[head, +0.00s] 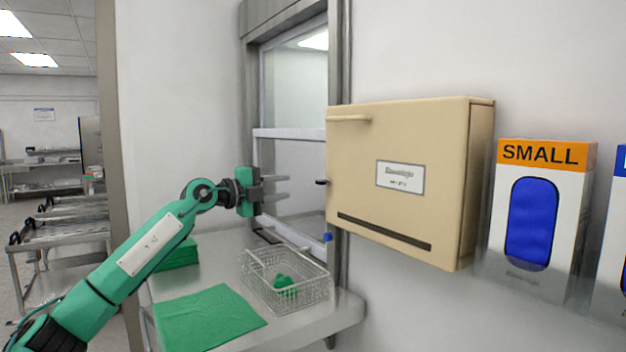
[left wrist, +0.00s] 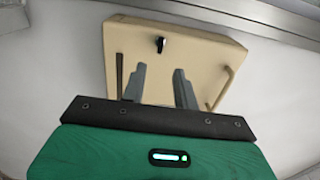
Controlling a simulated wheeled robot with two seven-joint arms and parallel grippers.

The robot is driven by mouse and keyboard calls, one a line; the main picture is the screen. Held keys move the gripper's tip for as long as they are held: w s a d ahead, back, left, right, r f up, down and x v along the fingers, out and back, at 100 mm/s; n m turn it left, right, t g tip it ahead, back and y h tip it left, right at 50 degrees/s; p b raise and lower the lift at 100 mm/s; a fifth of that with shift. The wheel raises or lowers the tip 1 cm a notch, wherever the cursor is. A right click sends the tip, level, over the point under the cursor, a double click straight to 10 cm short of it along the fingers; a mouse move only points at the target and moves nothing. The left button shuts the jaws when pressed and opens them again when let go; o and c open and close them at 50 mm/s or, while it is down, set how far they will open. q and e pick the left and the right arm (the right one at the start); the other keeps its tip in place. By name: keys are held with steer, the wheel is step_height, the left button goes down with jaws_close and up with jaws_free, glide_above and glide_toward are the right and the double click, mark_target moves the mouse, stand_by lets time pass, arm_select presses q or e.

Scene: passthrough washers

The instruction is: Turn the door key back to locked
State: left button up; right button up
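The beige wall cabinet (head: 350,160) hangs on the wall right of the window. A small dark key (head: 322,182) sticks out from the left part of its door in the head view. In the left wrist view the key (left wrist: 160,44) shows as a small black and silver piece on the cabinet face (left wrist: 190,50), beyond the fingertips. My left gripper (head: 287,187) is open and empty, fingers pointing at the key with a gap between. Its fingers show in the left wrist view (left wrist: 160,76), apart, one to each side of the key's line. My right gripper is in neither view.
A cabinet handle (head: 349,118) is near the door's top; a dark slot (head: 384,232) runs along the bottom. A metal counter (head: 335,310) below holds a wire basket (head: 310,293) and green cloth (head: 208,318). Glove boxes (head: 535,215) hang on the right.

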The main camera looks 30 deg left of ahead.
mark_target(317, 183)
arm_select(q)
steer(key=p+x, duration=0.3)
steer(key=x, duration=0.5)
steer(key=shift+w+d+r+p, duration=0.1)
steer(key=shift+w+d+p, duration=0.1)
steer(key=shift+w+p, duration=0.15)
steer(key=shift+w+d, duration=0.2)
steer(key=shift+w, duration=0.4)
steer(key=shift+c, duration=0.2)
jaws_close()
